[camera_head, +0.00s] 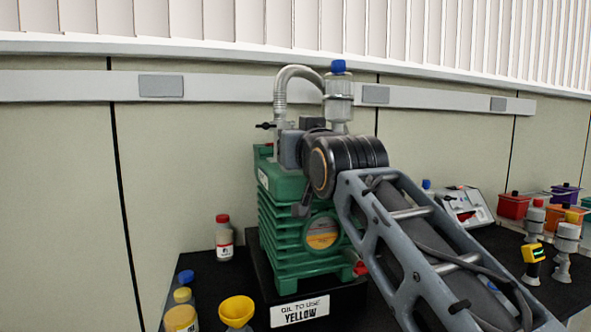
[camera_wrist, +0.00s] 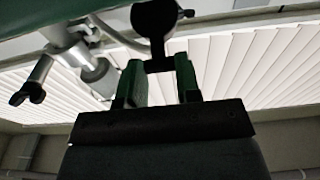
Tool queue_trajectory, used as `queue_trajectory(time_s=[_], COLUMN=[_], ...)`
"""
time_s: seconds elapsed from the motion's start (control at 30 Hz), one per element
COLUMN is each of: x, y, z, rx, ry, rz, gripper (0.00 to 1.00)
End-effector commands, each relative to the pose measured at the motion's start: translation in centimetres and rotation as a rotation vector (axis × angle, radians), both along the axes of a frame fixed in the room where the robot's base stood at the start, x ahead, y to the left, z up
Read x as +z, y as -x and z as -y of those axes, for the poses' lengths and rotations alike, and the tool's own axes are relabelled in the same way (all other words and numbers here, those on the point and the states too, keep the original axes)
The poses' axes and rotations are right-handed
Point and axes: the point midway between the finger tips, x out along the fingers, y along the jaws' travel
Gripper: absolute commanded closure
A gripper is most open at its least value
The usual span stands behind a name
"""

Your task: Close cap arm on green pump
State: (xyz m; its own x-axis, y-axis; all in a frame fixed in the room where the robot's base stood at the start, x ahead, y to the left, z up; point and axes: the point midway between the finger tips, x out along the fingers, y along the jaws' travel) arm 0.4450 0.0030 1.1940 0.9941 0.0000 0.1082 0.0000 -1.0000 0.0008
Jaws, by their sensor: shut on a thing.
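The green pump (camera_head: 285,230) stands on a black base on the bench, with a silver hose and a clear, blue-capped vessel on top. My gripper (camera_wrist: 158,75) is at the top of the pump. In the wrist view its two fingers are closed on the narrow stem of a black piece with a round end, which looks like the cap arm (camera_wrist: 155,20). In the head view my wrist hides the fingertips and this contact. I cannot tell whether the round end touches the pump.
A red-capped bottle (camera_head: 224,240) stands left of the pump. A yellow funnel (camera_head: 236,308) and several capped containers are at the front left. A yellow-and-black device (camera_head: 533,262) and coloured bins (camera_head: 513,207) are at right. A wall is close behind.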

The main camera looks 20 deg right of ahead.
Motion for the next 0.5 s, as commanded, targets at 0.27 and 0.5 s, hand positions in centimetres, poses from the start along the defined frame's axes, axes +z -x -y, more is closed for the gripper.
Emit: queue_trajectory(time_s=[0.27, 0.5], x=[-2.2, -3.1], y=[0.8, 0.9], z=[0.0, 0.0], rx=[0.0, -0.001], ry=[0.0, 0.0], rz=[0.052, 0.045], gripper=[1.0, 1.0])
